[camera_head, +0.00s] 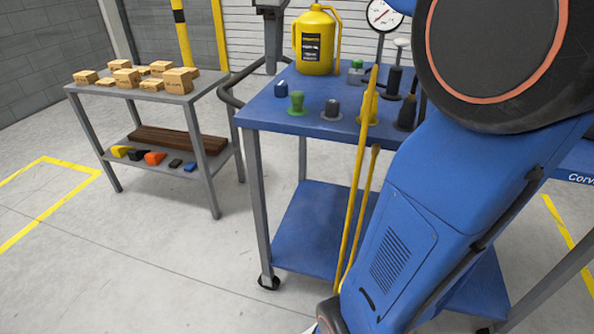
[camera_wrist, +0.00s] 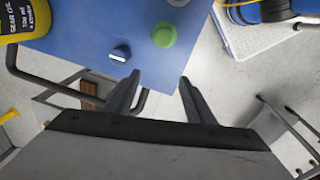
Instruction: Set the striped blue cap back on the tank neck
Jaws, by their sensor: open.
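The striped blue cap (camera_head: 281,89) is small, with a white stripe, and sits near the left edge of the blue cart top (camera_head: 262,112). In the wrist view the cap (camera_wrist: 120,53) lies ahead of and left of my gripper (camera_wrist: 160,79). The gripper is open, with nothing between its fingers, and does not touch the cap. I cannot make out the tank neck in either view.
A yellow oil can (camera_head: 315,42) and a gauge (camera_head: 383,15) stand farther back. A grey shelf (camera_head: 150,92) with boxes stands left; floor between is clear.

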